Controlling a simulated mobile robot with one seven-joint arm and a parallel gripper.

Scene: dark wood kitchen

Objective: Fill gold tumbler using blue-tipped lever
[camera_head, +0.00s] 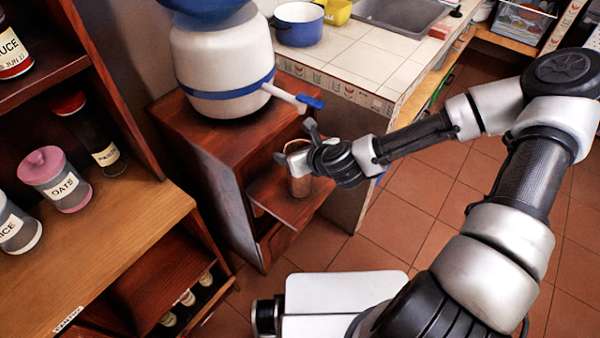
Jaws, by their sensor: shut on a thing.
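The gold tumbler (299,187) shows as a copper-coloured cylinder beneath my gripper, over the lower wooden shelf (268,189). My gripper (296,147) is shut on the tumbler, and its fingers and wrist hide the tumbler's upper part. I cannot tell whether the tumbler's base touches the shelf. The white water dispenser (222,58) with a blue band stands on top of the wooden cabinet. Its white spout points right and ends in the blue-tipped lever (310,101). The lever is above and slightly right of my gripper, apart from the tumbler.
A tiled counter (360,55) with a blue pot (298,24), a yellow container (336,11) and a sink (400,12) lies behind. Wooden shelves with labelled jars (54,180) stand at left. The tiled floor (430,200) at right is open around my arm.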

